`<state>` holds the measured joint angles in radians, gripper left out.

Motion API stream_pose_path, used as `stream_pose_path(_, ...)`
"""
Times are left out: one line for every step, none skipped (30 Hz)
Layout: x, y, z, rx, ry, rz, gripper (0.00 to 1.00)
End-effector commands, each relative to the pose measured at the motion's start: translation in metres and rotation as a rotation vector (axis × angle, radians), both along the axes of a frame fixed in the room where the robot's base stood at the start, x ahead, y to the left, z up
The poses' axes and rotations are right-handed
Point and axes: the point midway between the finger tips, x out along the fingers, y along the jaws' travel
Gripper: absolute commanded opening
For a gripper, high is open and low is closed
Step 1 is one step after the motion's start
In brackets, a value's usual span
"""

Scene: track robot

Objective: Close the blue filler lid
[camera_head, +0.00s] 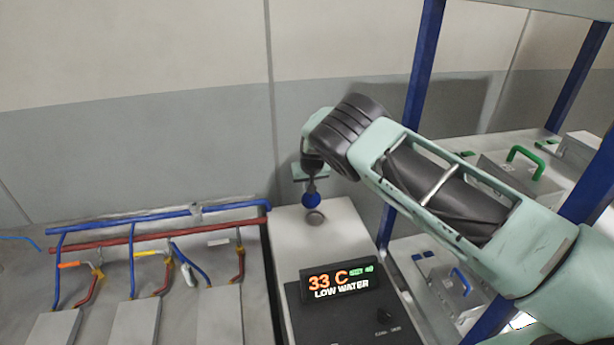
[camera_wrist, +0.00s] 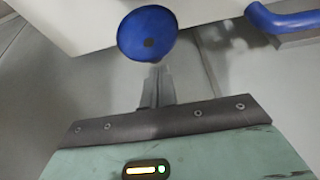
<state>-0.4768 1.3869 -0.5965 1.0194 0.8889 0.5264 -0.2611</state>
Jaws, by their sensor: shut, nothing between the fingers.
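The blue filler lid (camera_head: 311,200) is a round blue disc at the far part of the white-topped unit (camera_head: 338,236). It appears raised, its face toward the head camera, just behind a round grey filler opening (camera_head: 315,218). In the wrist view the lid (camera_wrist: 147,33) is large, with a small dark mark near its centre. My gripper (camera_head: 311,187) points down right above or behind the lid in the head view. In the wrist view my shut, empty fingers (camera_wrist: 158,70) end just below the lid's edge; I cannot tell whether they touch it.
A display (camera_head: 340,282) on the unit's dark front panel reads 33 C and LOW WATER. Blue and red pipes (camera_head: 150,213) with small valves run on the left. A blue-framed shelf (camera_head: 425,60) with boxes stands on the right, near my arm. A wall is behind.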

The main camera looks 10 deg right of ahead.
Motion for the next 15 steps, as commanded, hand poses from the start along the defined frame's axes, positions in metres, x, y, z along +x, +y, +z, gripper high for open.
stream_pose_path(-0.004, 0.0, 0.005, 0.002, 0.002, -0.001, 0.0)
stream_pose_path(-0.007, 0.001, 0.006, 0.001, 0.002, -0.001, 0.0)
stream_pose_path(-0.009, 0.0, 0.006, 0.0, 0.001, 0.0, 0.0)
stream_pose_path(-0.011, 0.0, 0.006, 0.001, 0.001, -0.001, 0.0)
stream_pose_path(-0.012, 0.0, 0.006, 0.002, 0.001, -0.001, 0.0)
stream_pose_path(-0.014, 0.0, 0.006, 0.001, 0.002, -0.001, 0.0)
stream_pose_path(-0.015, 0.0, 0.006, 0.001, 0.001, 0.0, 0.0)
stream_pose_path(-0.016, 0.0, 0.006, 0.0, 0.001, 0.0, 0.0)
stream_pose_path(-0.016, 0.0, 0.005, 0.0, 0.0, 0.0, 0.0)
stream_pose_path(-0.016, 0.0, 0.005, 0.0, 0.0, 0.0, 0.0)
stream_pose_path(-0.017, 0.0, 0.005, 0.0, 0.0, 0.0, 0.0)
stream_pose_path(-0.017, 0.0, 0.005, 0.0, 0.0, 0.0, 0.0)
stream_pose_path(-0.017, 0.0, 0.005, 0.0, 0.0, 0.0, 0.0)
stream_pose_path(-0.017, 0.0, 0.004, 0.0, 0.0, 0.0, 0.0)
stream_pose_path(-0.017, 0.0, 0.004, 0.0, 0.0, 0.0, 0.0)
